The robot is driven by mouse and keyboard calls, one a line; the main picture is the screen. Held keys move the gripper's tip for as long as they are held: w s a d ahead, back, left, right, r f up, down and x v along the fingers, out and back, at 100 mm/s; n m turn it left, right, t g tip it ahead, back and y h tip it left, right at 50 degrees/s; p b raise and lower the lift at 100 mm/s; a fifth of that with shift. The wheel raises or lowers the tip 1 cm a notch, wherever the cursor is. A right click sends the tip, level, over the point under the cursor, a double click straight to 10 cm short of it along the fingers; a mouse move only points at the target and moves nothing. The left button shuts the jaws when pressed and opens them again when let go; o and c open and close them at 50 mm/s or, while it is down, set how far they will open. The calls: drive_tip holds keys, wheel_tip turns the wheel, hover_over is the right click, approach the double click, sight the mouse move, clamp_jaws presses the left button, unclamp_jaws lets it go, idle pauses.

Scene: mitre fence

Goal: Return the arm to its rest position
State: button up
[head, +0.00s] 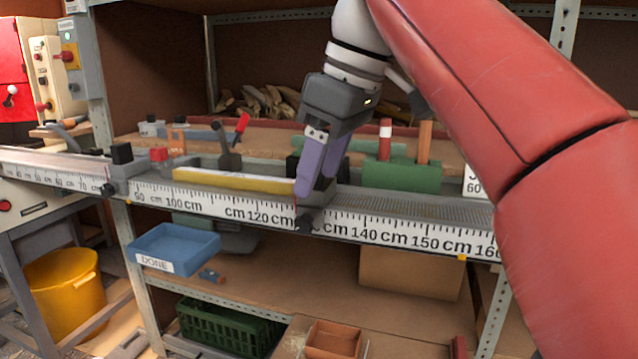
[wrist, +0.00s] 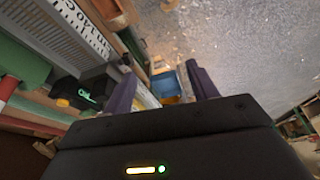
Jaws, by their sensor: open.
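My gripper (head: 318,182) hangs from my red and white arm over the measuring rail, its purple fingers pointing down. The fingers are apart with nothing seen between them, and they overlap a dark stop on the rail in the head view. I cannot tell whether they touch it. In the wrist view my gripper (wrist: 163,88) shows both fingers spread, with floor and a blue tray (wrist: 166,84) beyond them. The arm reaches in from the right and hides part of the bench.
A long yellow bar (head: 235,181) lies on the rail left of my gripper. A green block (head: 402,177) with upright rods stands to the right. The ruler strip (head: 385,236) runs along the front. Below are a blue DONE tray (head: 203,243) and a yellow bucket (head: 66,297).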

drive_tip(key=s+d+f+m+t+h, duration=0.1)
drive_tip(key=s+d+f+m, duration=0.2)
drive_tip(key=f, duration=0.7)
drive_tip(key=s+d+f+m+t+h, duration=0.1)
drive_tip(key=s+d+f+m, duration=0.3)
drive_tip(key=d+f, duration=0.3)
drive_tip(key=s+d+f+m+t+h, duration=0.1)
drive_tip(key=s+d+f+m, duration=0.3)
drive_tip(key=f, duration=1)
drive_tip(key=shift+s+d+m+t, duration=0.2)
drive_tip(key=shift+d+m+t, duration=0.25)
drive_tip(key=shift+m, duration=0.55)
